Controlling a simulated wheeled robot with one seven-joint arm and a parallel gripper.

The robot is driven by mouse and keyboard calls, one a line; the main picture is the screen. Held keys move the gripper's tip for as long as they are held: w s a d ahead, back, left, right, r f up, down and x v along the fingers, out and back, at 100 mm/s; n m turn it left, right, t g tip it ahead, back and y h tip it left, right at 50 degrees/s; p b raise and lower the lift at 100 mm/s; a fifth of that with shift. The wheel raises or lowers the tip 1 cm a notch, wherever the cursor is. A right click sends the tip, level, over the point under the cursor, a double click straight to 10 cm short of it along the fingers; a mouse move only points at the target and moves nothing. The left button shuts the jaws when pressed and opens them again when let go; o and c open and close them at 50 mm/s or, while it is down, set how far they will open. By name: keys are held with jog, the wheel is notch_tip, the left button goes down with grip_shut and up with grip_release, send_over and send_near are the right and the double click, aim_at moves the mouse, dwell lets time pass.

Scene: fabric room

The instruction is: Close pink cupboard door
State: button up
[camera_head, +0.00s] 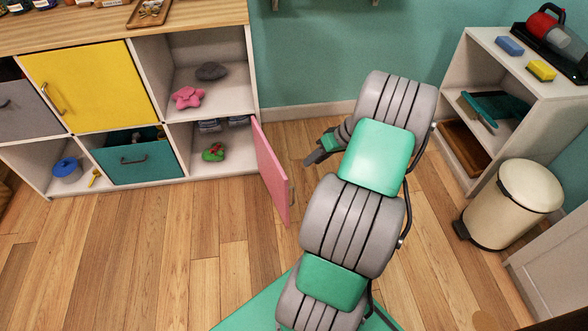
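The pink cupboard door (271,174) is swung open from the lower right compartment of the white cupboard (255,60). It hangs at the compartment's right side and juts out over the floor. A small handle (291,193) shows at its free edge. My gripper (312,160) is to the right of the door, apart from it, with my arm reaching in from the bottom of the picture. The fingertips point left, towards the door. They are small and seen side-on, so I cannot tell if they are open or shut.
The open compartment holds a green and red item (214,153). A cream bin (512,200) and white shelf (490,45) stand at the right. The wooden floor left of the door is clear.

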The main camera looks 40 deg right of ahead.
jog(key=shift+s+d+f+t, duration=0.25)
jog(key=shift+s+d, duration=0.15)
jog(key=shift+d, duration=0.2)
jog(key=shift+s+d+f+t, duration=0.15)
jog(key=shift+s+d+f, duration=0.1)
jog(key=shift+s+d, duration=0.25)
jog(key=shift+c, duration=0.6)
jog(key=shift+d+f, duration=0.2)
jog(key=shift+f, duration=0.05)
jog(key=shift+c, duration=0.8)
jog(key=b+x, duration=0.4)
jog(key=x, duration=0.6)
grip_shut()
jog(key=a, duration=0.2)
jog(key=w+a, duration=0.1)
jog(key=shift+a+r+b, duration=0.15)
jog(key=shift+a+b, duration=0.25)
jog(key=shift+a, duration=0.1)
